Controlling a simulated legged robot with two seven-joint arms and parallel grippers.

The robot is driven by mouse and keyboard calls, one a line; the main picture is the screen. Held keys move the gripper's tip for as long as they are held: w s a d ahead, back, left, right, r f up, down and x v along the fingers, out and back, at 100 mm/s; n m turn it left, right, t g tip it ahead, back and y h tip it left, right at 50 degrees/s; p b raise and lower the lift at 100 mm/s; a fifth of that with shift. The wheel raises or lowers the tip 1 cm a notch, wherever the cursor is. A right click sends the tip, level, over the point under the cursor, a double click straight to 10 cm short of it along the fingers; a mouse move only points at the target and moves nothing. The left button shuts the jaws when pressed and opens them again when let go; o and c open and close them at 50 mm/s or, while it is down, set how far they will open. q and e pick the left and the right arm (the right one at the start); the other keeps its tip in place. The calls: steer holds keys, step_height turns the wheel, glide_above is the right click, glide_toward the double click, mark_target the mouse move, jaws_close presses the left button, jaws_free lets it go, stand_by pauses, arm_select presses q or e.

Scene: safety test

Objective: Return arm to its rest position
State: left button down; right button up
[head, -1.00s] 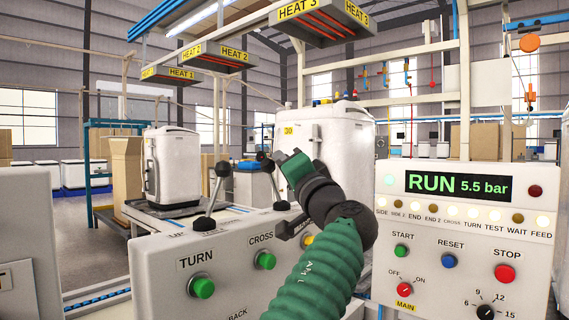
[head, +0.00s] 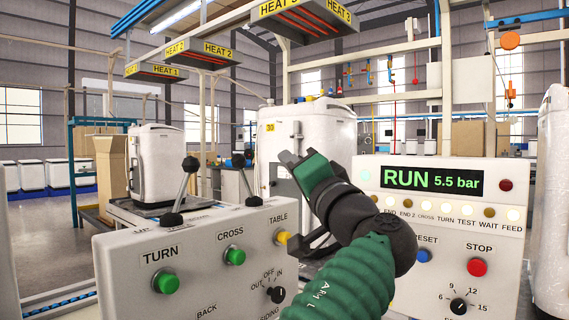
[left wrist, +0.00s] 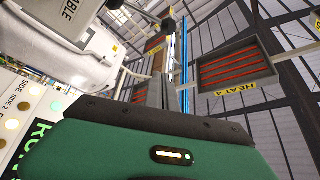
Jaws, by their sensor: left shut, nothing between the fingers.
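My left arm (head: 352,268), a green ribbed sleeve with a black wrist, rises from the lower middle of the head view. Its left gripper (head: 287,160) points up and left, in front of the white machine (head: 305,130) and above the button panel, apart from both as far as I can see. In the left wrist view the grey fingers (left wrist: 160,92) are together and empty, pointing up past the green gripper body. My arm hides part of the right-hand control panel. My right gripper does not show.
The lever panel (head: 205,260) with green buttons stands at front left; its two black-knobbed levers (head: 183,190) stick up. The RUN panel (head: 440,230) reads 5.5 bar at right. A white body stands at the right edge.

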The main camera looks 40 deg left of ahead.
arm_select(q)
steer(key=w+f+m+h+p, duration=0.15)
steer(key=w+f+h, duration=0.25)
steer(key=f, duration=0.6)
steer(key=w+f+m+h, duration=0.3)
steer(key=f, duration=0.6)
step_height(320, 180, down, 16)
steer(key=s+d+m+g+h+p, duration=0.1)
steer(key=d+g+h, duration=0.1)
steer(key=h, duration=0.2)
steer(key=s+d+f+n+g+h+p, duration=0.1)
steer(key=s+d+f+n+g+h, duration=0.25)
steer(key=s+f, duration=0.9)
steer(key=s+d+f+g+h+p, duration=0.2)
steer(key=s+d+f+h, duration=0.2)
steer(key=s+d+f, duration=0.75)
steer(key=a+r+p, duration=0.2)
steer(key=r+p, duration=1.4)
steer(key=p, duration=0.3)
steer(key=a+r+p, duration=0.2)
steer(key=r+p, duration=1.5)
steer(key=p, duration=0.1)
steer(key=shift+w+r+n+p, duration=0.25)
steer(key=shift+w+n+p, duration=0.1)
steer(key=shift+n, duration=0.05)
steer(key=shift+g+h, duration=0.25)
